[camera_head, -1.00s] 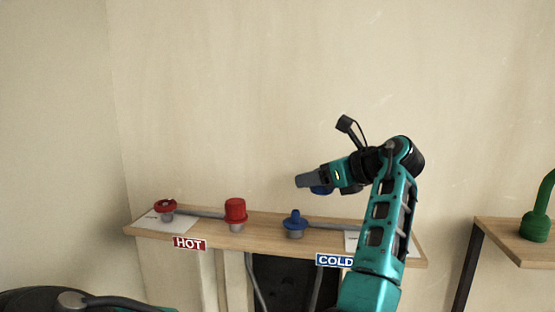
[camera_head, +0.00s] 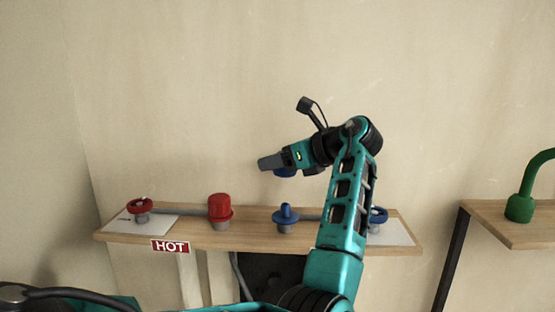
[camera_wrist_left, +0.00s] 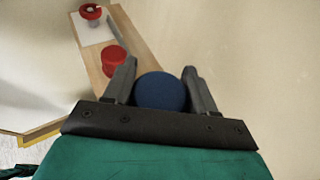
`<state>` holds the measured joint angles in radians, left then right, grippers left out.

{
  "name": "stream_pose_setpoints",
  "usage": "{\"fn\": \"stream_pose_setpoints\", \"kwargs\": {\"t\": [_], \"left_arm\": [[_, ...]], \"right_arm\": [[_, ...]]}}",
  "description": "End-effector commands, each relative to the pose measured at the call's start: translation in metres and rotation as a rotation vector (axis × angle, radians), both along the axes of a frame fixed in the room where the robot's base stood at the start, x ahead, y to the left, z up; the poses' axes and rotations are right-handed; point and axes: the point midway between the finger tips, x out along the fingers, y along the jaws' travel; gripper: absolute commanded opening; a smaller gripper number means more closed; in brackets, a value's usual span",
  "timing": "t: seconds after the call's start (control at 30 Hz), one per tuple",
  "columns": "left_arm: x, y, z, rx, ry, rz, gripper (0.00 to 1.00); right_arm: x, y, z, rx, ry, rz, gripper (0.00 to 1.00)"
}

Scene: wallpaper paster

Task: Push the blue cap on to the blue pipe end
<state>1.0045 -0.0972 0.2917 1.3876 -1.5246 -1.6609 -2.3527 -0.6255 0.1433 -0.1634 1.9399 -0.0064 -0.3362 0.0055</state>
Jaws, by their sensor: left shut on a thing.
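My left gripper (camera_head: 266,162) is shut on the blue cap (camera_head: 285,173), which shows just under the fingers in the head view. In the left wrist view the round blue cap (camera_wrist_left: 160,92) sits between the two fingers of the left gripper (camera_wrist_left: 160,72). The blue pipe end (camera_head: 286,215) stands upright on the wooden shelf, with a grey base and a narrow blue top. In the head view the cap is above the pipe end, with a clear gap. The pipe end does not show in the left wrist view. My right gripper is not in view.
The wooden shelf (camera_head: 185,236) stands against a plain wall. It bears a red cap (camera_head: 220,206), a red valve (camera_head: 139,205) and a blue valve (camera_head: 378,216), partly behind my arm. A HOT label (camera_head: 170,246) hangs in front. A green pipe (camera_head: 520,207) stands on another shelf at right.

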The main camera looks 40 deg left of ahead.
Motion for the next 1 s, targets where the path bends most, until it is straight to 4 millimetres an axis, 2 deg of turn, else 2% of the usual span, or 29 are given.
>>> {"fn": "stream_pose_setpoints", "kwargs": {"t": [0.17,0.7,1.0], "left_arm": [[0.0,-0.004,-0.002,-0.007,0.006,-0.002,0.27],[0.0,-0.003,-0.049,-0.006,0.007,-0.002,0.27],[0.0,-0.003,-0.059,-0.007,0.005,-0.001,0.27]], "right_arm": [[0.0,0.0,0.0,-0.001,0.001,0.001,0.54],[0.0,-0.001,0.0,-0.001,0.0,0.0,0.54],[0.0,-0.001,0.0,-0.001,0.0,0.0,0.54]]}}
